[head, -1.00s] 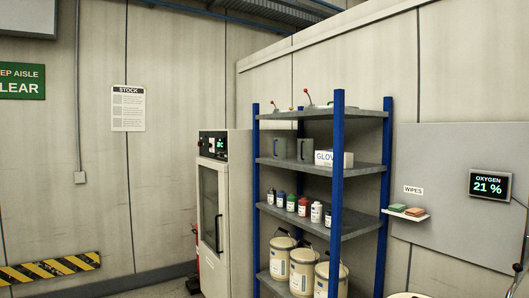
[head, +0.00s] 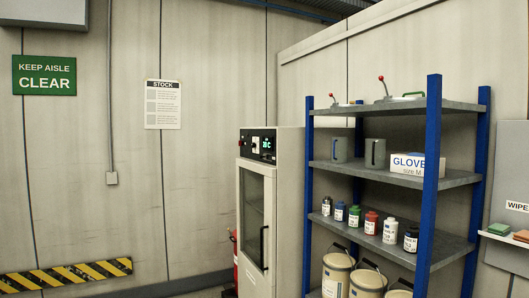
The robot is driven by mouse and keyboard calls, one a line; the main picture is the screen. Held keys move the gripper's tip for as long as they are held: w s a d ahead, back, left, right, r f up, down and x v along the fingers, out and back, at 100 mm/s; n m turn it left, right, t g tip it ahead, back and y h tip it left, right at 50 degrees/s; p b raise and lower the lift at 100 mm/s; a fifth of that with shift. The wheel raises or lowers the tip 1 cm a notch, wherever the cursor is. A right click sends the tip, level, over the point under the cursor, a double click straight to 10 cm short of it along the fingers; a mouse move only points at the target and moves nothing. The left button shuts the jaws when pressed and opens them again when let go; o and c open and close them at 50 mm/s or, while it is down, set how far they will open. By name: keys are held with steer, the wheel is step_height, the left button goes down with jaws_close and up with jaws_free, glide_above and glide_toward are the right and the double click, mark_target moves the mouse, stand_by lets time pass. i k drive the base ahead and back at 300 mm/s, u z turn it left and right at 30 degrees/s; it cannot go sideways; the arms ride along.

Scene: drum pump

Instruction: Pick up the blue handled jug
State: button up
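Two grey jugs stand upright on the second shelf from the top of a blue-posted rack, the left jug (head: 340,151) and the right jug (head: 377,153). Their handles look dark or grey at this size, and I cannot tell whether either is blue. No clearly blue handle shows anywhere on the rack. My gripper is not in the head view.
The rack (head: 455,183) stands at the right, its blue front post right of the jugs. A glove box (head: 415,167) sits beside them. Several bottles (head: 372,222) and pails (head: 337,275) stand below. A white cabinet (head: 252,215) is left of the rack.

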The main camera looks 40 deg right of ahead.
mark_target(339, 152)
steer(key=z, duration=0.1)
steer(key=i, duration=1.6)
steer(key=z, duration=1.35)
steer(key=i, duration=0.85)
steer(key=z, duration=0.75)
